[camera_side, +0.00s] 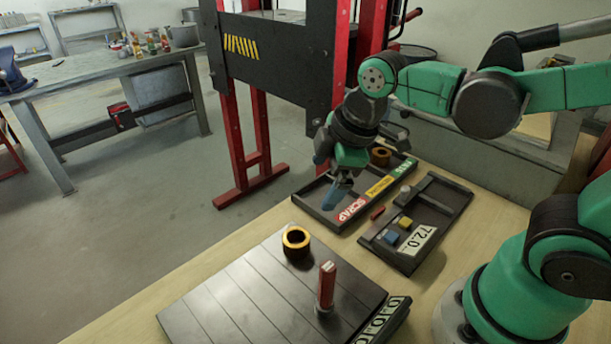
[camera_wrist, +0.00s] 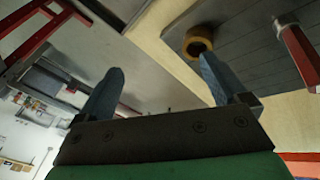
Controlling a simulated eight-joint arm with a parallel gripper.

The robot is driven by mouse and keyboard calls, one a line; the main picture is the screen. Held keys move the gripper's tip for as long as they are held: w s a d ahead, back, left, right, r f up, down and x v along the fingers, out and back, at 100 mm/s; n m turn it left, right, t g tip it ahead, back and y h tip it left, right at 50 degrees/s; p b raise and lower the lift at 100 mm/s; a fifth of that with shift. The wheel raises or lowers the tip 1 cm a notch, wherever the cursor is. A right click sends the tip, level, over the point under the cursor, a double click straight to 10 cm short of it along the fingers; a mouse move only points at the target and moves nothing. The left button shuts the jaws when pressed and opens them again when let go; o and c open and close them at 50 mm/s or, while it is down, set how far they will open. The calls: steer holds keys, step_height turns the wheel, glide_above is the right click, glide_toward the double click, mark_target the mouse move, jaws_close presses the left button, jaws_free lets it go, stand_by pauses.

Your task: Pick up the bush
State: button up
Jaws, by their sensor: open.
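A bronze ring-shaped bush (camera_side: 296,238) stands on the dark slatted plate (camera_side: 235,290), near its back edge. It also shows in the wrist view (camera_wrist: 198,40), close to the right finger's tip in the picture but not between the fingers. A second, similar bronze ring (camera_side: 380,157) sits in the labelled tray (camera_side: 310,197) at the back. My gripper (camera_side: 337,192) is open with blue fingers, above the tray's SCRAP end, behind and right of the first bush. In the wrist view my gripper (camera_wrist: 160,82) shows both fingers apart with nothing between them.
A red upright post (camera_side: 327,285) stands on the plate, right of the bush; it also shows in the wrist view (camera_wrist: 297,52). A dark tray with blue and yellow blocks and a 72.0 display (camera_side: 421,240) lies at the right. The black-and-red press frame (camera_side: 262,80) stands behind.

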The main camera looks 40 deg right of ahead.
mark_target(296, 237)
steer(key=a+f+n+g, duration=0.1)
steer(key=n, duration=0.3)
steer(key=a+f+n+g, duration=0.1)
steer(key=a+n, duration=0.1)
steer(key=n, duration=0.3)
steer(key=w+a+f+n+g, duration=0.1)
steer(key=n, duration=0.3)
steer(key=shift+a+f+n, duration=0.2)
steer(key=shift+a+n, duration=0.05)
steer(key=shift+n, duration=0.15)
steer(key=n, duration=0.1)
steer(key=f+n+g, duration=0.1)
steer(key=shift+a+n+h, duration=0.3)
steer(key=shift+a+n, duration=0.05)
steer(key=shift+n, duration=0.05)
steer(key=shift+f, duration=2.75)
jaws_close()
